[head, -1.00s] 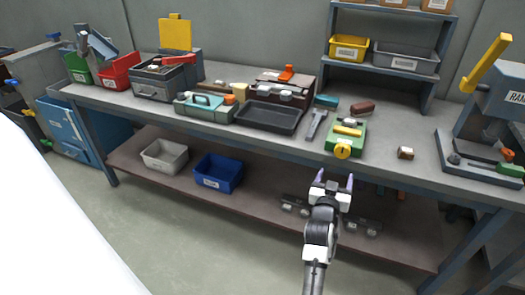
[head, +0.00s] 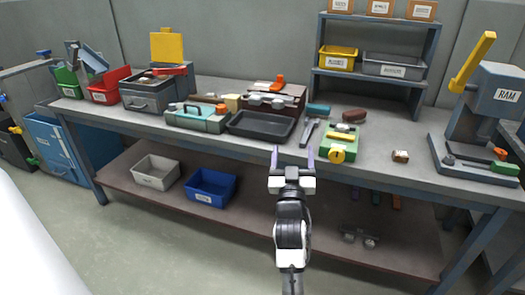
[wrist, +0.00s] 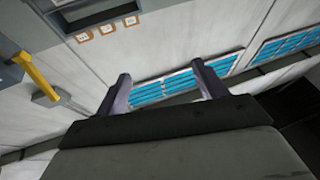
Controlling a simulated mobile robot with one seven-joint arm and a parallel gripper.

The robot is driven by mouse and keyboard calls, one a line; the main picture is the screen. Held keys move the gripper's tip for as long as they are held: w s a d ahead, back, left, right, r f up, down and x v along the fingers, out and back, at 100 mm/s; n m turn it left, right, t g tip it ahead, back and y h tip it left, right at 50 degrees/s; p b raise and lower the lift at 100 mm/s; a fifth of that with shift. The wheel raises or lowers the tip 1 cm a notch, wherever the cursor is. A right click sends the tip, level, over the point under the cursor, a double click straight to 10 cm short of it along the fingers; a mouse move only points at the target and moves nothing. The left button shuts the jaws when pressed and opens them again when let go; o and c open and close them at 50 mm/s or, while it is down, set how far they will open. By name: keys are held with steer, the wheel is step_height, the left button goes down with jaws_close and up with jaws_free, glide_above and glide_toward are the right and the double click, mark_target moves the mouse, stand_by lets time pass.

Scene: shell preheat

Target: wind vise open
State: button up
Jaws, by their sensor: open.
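The spread fingers also show in the wrist view (wrist: 162,78), against a wall with blue slatted panels; the vise is not in that view.
On the bench (head: 395,180), a dark tray (head: 262,125) and a grey tool (head: 309,132) lie left of the vise. A small brown block (head: 400,156) and the RAM press (head: 490,110) stand right. A shelf rack (head: 375,60) stands behind.

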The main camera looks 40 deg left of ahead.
steer(key=s+a+r+n+y+b, duration=0.2)
steer(key=s+r+y, duration=0.3)
steer(key=s, duration=0.3)
steer(key=shift+s+a+r+n+y+b, duration=0.2)
steer(key=shift+a+r+n+y+b, duration=0.15)
steer(key=shift+a+r+b, duration=0.4)
